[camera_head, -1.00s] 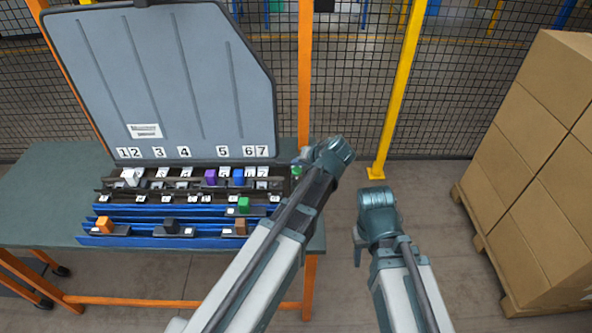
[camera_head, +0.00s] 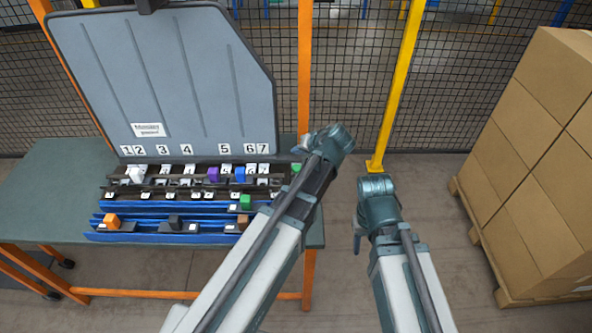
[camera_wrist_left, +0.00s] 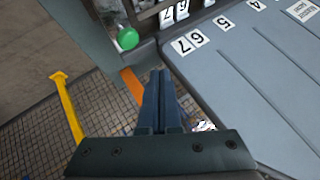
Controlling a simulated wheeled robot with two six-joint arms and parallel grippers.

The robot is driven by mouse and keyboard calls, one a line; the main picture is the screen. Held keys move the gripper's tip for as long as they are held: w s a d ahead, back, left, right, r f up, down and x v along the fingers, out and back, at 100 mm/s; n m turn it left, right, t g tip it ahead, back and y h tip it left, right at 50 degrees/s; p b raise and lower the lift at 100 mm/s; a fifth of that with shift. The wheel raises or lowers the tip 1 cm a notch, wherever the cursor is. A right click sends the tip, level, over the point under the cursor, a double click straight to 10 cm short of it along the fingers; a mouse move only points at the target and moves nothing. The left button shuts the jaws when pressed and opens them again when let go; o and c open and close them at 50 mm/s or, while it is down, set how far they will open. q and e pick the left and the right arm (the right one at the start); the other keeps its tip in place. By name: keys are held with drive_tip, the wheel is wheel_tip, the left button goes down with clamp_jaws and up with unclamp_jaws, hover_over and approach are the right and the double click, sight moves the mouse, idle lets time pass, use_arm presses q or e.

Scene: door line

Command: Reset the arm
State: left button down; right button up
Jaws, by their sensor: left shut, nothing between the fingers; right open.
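My left gripper (camera_wrist_left: 160,78) is shut and empty in the left wrist view, its two fingers side by side in the air. Beyond them are the grey lid's edge and a green knob (camera_wrist_left: 128,38). In the head view my left arm ends (camera_head: 330,143) just right of the table's rack, and its fingers are hidden. My right arm's end (camera_head: 377,192) hangs over open floor right of the table, touching nothing; its gripper is open, but its fingertips are not clearly visible.
A table (camera_head: 50,185) holds a rack of coloured blocks under an upright grey lid (camera_head: 165,80) numbered at its base. A yellow post (camera_head: 398,85) and mesh fence stand behind. Stacked cartons (camera_head: 535,150) on a pallet stand at right. Floor between table and cartons is clear.

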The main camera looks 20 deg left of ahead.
use_arm(q)
drive_tip(key=s+d+f+m+g+h, duration=0.2)
drive_tip(key=s+d, duration=0.4)
drive_tip(key=s, duration=0.5)
drive_tip(key=s+d+f+m+g+h, duration=0.3)
drive_tip(key=s+d, duration=0.3)
drive_tip(key=s, duration=0.6)
drive_tip(key=shift+s+d+f+g+h, duration=0.2)
drive_tip(key=shift+f+g+h, duration=0.25)
drive_tip(key=shift+f, duration=0.3)
